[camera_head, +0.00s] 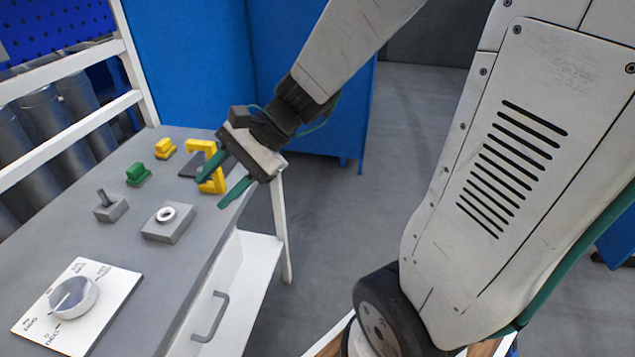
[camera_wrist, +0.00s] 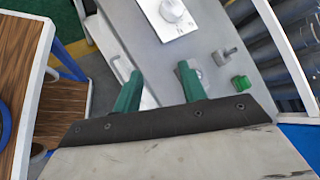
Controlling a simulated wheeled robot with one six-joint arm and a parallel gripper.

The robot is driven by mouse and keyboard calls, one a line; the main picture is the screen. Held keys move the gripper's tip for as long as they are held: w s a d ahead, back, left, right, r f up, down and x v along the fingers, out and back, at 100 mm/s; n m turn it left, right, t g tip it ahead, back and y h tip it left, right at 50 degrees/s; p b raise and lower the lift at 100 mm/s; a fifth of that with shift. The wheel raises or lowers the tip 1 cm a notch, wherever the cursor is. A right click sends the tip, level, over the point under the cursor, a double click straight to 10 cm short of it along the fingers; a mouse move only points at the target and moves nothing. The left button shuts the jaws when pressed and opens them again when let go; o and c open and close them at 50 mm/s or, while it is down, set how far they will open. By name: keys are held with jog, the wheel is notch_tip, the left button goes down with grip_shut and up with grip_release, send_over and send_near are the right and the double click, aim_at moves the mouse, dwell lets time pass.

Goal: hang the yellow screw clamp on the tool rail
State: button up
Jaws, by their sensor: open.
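The yellow screw clamp (camera_head: 203,146) stands on a dark base near the far right edge of the grey bench (camera_head: 120,225), in the head view. My gripper (camera_head: 211,192) is open, with its two green fingers apart. One finger passes in front of the clamp and hides part of it; I cannot tell whether they touch. I cannot make out a tool rail in either view.
On the bench are a small yellow part (camera_head: 165,149), a green part (camera_head: 138,174), a grey block with a pin (camera_head: 110,208), a block with a ring (camera_head: 168,223) and a dial plate (camera_head: 105,300). A white frame (camera_head: 70,66) borders the left. Open floor lies right.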

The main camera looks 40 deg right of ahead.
jog(key=s+d+r+n+h, duration=0.2)
jog(key=s+d+n+h, duration=0.2)
jog(key=s+n+h, duration=0.1)
jog(key=s+d+r+n+g+h, duration=0.1)
jog(key=s+d+n+h, duration=0.3)
jog(key=s+n, duration=0.4)
jog(key=shift+s+d+r+h, duration=0.25)
jog(key=shift+s+r+h, duration=0.3)
jog(key=shift+s, duration=0.6)
